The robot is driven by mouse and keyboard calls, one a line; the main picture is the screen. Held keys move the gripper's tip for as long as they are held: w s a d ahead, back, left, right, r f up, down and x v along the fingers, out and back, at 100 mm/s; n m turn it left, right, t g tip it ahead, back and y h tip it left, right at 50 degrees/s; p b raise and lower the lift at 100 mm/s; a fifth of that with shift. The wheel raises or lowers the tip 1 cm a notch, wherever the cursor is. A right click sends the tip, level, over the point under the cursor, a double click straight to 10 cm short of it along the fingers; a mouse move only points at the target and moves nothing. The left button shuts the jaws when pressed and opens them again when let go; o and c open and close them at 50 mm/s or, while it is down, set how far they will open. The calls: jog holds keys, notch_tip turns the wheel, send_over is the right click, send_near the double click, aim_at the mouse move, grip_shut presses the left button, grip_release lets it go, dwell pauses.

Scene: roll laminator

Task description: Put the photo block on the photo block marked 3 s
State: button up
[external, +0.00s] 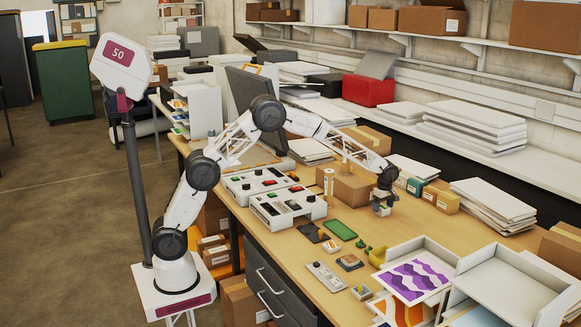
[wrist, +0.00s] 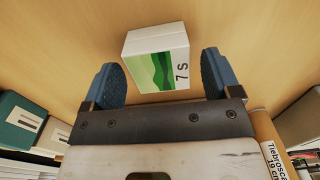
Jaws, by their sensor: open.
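A white photo block (wrist: 156,58) with a green landscape picture and "7 S" on its side lies on the wooden table in the wrist view. My gripper (wrist: 162,78) is open, one blue finger on each side of this block, with a gap on both sides. In the external view my gripper (external: 384,203) is low over the table, right of the cardboard box. Small picture blocks lie nearer the front, one (external: 361,292) by the trays and one (external: 350,262) further back. Their markings are too small to read, so I cannot tell which is marked 3 s.
A teal box (external: 415,187) and ochre boxes (external: 447,203) stand right of my gripper. A cardboard box (external: 345,187) stands on its left. Control boxes (external: 288,206) lie further left. White trays (external: 505,287) and a purple print (external: 413,279) fill the front right.

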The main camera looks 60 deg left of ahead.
aim_at(382, 206)
jog(key=shift+r, duration=0.15)
notch_tip(382, 206, up, 12)
dwell(0.6)
dwell(0.4)
jog(key=shift+s, duration=0.1)
jog(key=s+a+r+m, duration=0.3)
jog(key=s+a+r, duration=0.25)
jog(key=s, duration=0.55)
jog(key=s+a+r+m+t, duration=0.1)
jog(key=s+a+r+m, duration=0.25)
jog(key=s+a, duration=0.45)
jog(key=s+a+r+m, duration=0.3)
jog(key=s+r, duration=0.3)
jog(key=s, duration=0.7)
jog(key=s+a+f+m, duration=0.2)
jog(key=s+m, duration=0.1)
jog(key=s, duration=0.8)
jog(key=s+a+f+m+t, duration=0.1)
jog(key=s+a+f+m, duration=0.1)
jog(key=s, duration=0.9)
jog(key=s+a+f+m, duration=0.3)
jog(key=s+a+f, duration=0.1)
jog(key=s, duration=0.7)
jog(key=shift+m+t, duration=0.3)
jog(key=shift+m, duration=0.05)
